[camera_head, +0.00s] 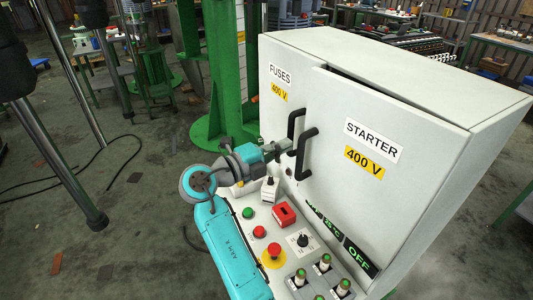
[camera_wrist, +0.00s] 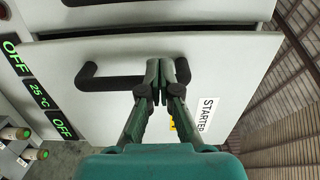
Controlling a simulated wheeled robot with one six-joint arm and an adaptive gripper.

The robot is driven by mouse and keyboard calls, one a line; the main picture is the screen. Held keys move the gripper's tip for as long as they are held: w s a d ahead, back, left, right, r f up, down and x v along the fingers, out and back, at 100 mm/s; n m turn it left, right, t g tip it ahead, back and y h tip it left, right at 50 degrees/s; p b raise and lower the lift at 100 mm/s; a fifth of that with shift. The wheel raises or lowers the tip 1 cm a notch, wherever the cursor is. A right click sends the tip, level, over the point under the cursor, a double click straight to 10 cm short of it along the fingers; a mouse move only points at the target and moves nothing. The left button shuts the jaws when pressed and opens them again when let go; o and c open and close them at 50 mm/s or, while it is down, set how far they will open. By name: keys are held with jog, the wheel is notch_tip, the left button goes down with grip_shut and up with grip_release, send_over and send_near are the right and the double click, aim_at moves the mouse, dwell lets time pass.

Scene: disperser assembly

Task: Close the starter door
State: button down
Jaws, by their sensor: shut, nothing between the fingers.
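The starter door (camera_head: 378,150) is a light grey panel with a "STARTER 400 V" label and a black bar handle (camera_head: 304,156). It stands slightly ajar; a dark gap shows along its top edge. The door also fills the middle of the wrist view (camera_wrist: 225,75), with its handle (camera_wrist: 108,82) to the left of the fingertips. My gripper (camera_head: 285,147) is shut and empty, close to the handles. In the wrist view its fingertips (camera_wrist: 160,68) overlap the end of the starter handle; I cannot tell whether they touch it.
The fuses door (camera_head: 278,85) with its own black handle (camera_head: 293,124) is on the left of the same cabinet. Below stands a control panel (camera_head: 262,222) with buttons, a red block (camera_head: 283,214) and a yellow-ringed emergency stop (camera_head: 273,251). A green column (camera_head: 215,75) stands behind.

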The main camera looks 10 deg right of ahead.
aim_at(311, 133)
jog(key=shift+x, duration=2.7)
jog(key=shift+m+g, duration=0.4)
jog(key=shift+g, duration=0.2)
jog(key=x, duration=0.4)
jog(key=shift+w+d+r, duration=0.1)
jog(key=shift+w+d, duration=0.05)
jog(key=shift+w, duration=0.25)
jog(key=shift+d, duration=0.1)
